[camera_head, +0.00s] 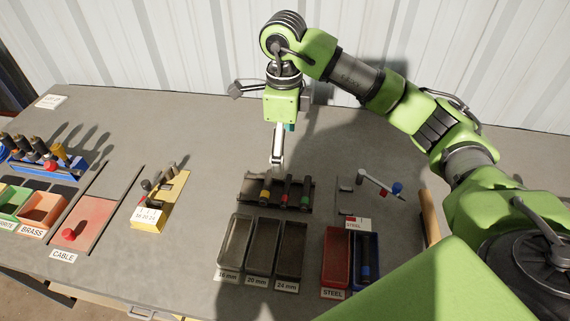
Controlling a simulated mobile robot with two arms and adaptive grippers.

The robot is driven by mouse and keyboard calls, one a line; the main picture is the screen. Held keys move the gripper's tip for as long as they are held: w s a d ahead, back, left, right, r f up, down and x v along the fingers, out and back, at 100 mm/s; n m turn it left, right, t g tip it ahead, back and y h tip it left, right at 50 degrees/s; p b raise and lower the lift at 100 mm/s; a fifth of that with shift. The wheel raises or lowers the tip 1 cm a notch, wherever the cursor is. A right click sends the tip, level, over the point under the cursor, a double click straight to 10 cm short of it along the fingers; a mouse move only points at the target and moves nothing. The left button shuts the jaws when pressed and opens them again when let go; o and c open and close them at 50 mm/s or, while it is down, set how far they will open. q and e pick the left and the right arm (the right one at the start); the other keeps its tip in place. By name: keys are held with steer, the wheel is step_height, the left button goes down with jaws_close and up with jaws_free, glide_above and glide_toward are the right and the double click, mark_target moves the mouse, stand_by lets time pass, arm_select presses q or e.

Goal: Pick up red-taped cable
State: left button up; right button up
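A dark rack (248,196) at the middle of the table holds several short dark cables side by side. The red-taped cable (285,192) lies in the middle, between the yellow-taped cable (265,191) and the green-taped cable (305,192). My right gripper (277,162) comes in from the right and points down just behind the rack, near the far ends of the yellow-taped and red-taped cables. Its fingers show as one narrow pale shape, so their opening and any contact are unclear. My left gripper is out of view.
Three bins (232,266) marked by size stand in front of the rack, with a red STEEL bin (335,285) and a blue bin (378,259) to their right. A yellow block (151,218) holding dark pieces stands left.

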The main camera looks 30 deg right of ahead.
steer(key=p, duration=0.2)
glide_above(285, 188)
step_height(285, 188, down, 8)
steer(key=shift+a+r, duration=0.1)
steer(key=shift+r, duration=0.15)
steer(key=shift+f, duration=0.35)
steer(key=shift+f+p, duration=0.55)
steer(key=shift+f, duration=0.05)
step_height(285, 188, down, 4)
steer(key=shift+r+p, duration=0.25)
steer(key=shift+p, duration=0.4)
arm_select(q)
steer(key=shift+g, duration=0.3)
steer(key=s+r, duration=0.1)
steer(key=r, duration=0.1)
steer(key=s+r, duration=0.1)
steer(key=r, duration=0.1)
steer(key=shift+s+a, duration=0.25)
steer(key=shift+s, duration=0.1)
arm_select(e)
steer(key=shift+f, duration=0.3)
steer(key=c, duration=1.1)
